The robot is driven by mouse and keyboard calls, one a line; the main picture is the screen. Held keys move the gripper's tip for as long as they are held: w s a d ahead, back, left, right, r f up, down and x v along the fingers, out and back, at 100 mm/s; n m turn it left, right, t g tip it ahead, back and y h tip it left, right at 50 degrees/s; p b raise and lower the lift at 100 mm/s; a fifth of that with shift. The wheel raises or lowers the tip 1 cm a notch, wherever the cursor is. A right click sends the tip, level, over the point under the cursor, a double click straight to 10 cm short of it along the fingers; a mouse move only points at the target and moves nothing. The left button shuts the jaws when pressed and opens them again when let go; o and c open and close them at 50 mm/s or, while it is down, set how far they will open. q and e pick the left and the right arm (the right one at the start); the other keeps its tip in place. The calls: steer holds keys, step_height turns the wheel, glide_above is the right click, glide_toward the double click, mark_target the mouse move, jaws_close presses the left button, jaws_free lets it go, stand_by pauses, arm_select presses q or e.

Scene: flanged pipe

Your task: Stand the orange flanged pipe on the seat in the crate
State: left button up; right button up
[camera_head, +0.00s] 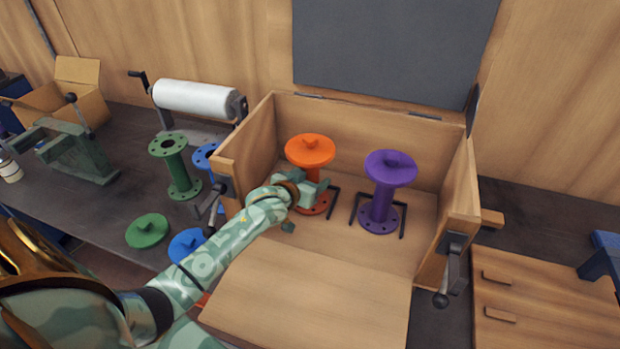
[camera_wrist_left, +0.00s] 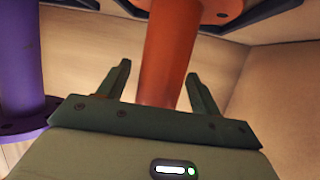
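My left gripper (camera_head: 316,190) is low at the pipe's shaft. In the left wrist view the orange shaft (camera_wrist_left: 169,55) shows between the two spread fingers (camera_wrist_left: 160,90), with gaps on both sides. My right gripper is not in view.
A purple flanged pipe (camera_head: 379,205) stands between black brackets to the right in the crate. Outside, on the left, are a green flanged pipe (camera_head: 176,170), a green cap (camera_head: 147,230) and a blue cap (camera_head: 187,243). The crate's front floor is clear.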

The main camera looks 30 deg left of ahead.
arm_select(q)
steer(key=shift+r, duration=0.15)
steer(key=shift+s+r, duration=0.1)
steer(key=shift+s, duration=0.25)
steer(key=p+v, duration=0.3)
steer(key=v, duration=0.8)
steer(key=shift+s+d, duration=0.1)
steer(key=shift+s, duration=0.05)
